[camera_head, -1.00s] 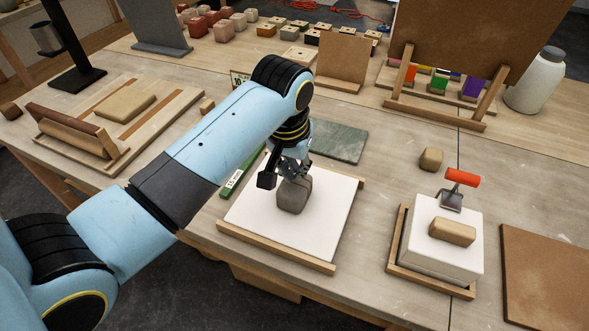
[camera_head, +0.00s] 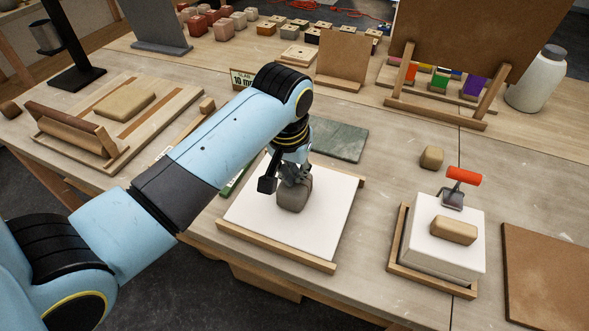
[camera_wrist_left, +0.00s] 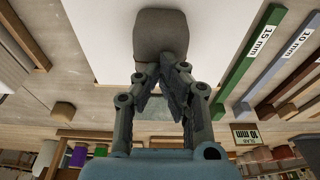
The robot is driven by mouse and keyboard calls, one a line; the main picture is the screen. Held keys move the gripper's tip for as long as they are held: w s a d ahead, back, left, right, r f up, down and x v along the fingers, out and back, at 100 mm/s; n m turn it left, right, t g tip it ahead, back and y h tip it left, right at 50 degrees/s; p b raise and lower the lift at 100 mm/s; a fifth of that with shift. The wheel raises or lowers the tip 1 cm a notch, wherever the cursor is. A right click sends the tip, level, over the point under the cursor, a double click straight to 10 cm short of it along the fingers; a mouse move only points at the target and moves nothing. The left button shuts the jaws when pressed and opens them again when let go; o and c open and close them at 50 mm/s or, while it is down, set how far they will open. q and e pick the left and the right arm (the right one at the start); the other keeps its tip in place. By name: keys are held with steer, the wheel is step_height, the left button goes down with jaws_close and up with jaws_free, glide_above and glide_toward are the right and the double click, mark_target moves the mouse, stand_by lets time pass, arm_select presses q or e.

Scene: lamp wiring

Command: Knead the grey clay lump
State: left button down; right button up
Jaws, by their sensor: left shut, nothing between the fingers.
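The grey clay lump (camera_head: 294,195) sits on a white board (camera_head: 325,220) with wooden edge strips, near the middle of the table. My left gripper (camera_head: 290,177) is shut and empty, pointing down at the lump's top on its far-left side, seemingly touching it. In the left wrist view the lump (camera_wrist_left: 161,32) lies right at the tips of the shut fingers (camera_wrist_left: 163,65). The fingers hide part of the lump in the head view. My right gripper is not in view.
A green slab (camera_head: 338,138) lies behind the board. A brown board (camera_head: 545,275) lies at right.

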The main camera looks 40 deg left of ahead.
arm_select(q)
steer(key=shift+s+f, duration=0.1)
steer(key=shift+f, duration=0.25)
steer(key=shift+r+p, duration=0.3)
steer(key=shift+r, duration=0.85)
steer(key=shift+f, duration=0.1)
steer(key=shift+f+b, duration=0.3)
steer(key=shift+f, duration=0.75)
